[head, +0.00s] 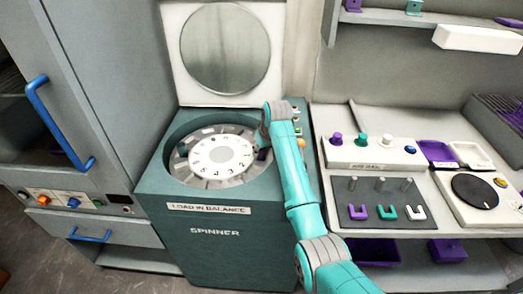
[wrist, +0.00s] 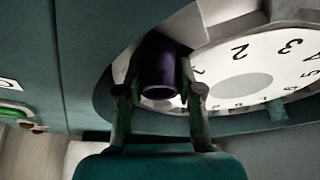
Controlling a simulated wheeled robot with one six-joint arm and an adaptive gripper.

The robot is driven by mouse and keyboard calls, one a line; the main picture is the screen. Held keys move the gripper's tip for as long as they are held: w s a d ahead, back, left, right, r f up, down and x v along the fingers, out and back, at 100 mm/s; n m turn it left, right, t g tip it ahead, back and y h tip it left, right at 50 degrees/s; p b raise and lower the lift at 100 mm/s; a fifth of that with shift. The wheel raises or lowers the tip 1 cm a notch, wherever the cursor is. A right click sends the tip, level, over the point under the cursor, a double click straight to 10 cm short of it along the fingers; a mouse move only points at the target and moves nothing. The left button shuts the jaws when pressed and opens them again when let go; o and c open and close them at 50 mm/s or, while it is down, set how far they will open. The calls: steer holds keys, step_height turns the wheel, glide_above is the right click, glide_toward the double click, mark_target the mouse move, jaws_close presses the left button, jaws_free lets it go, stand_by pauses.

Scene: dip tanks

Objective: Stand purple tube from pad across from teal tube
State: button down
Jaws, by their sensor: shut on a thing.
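My gripper (wrist: 158,91) is shut on the purple tube (wrist: 160,65), with one finger on each side of it in the wrist view. The tube is over or in the right side of the spinner's numbered rotor (head: 208,153). In the head view my arm's end hides most of the gripper, and only a small dark purple bit (head: 262,154) shows. I cannot tell whether the purple tube is seated in a slot.
The spinner's lid (head: 225,52) stands open behind the bowl. At right, a white block (head: 368,152) holds several coloured knobs or caps, with a grey plate (head: 378,203) of pegs in front. A purple tray (head: 437,152) lies beyond. A cabinet with blue handles (head: 45,110) stands left.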

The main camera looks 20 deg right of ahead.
steer(key=c, duration=0.7)
jaws_free()
steer(key=shift+f, duration=0.1)
steer(key=shift+c, duration=0.2)
steer(key=v, duration=1.2)
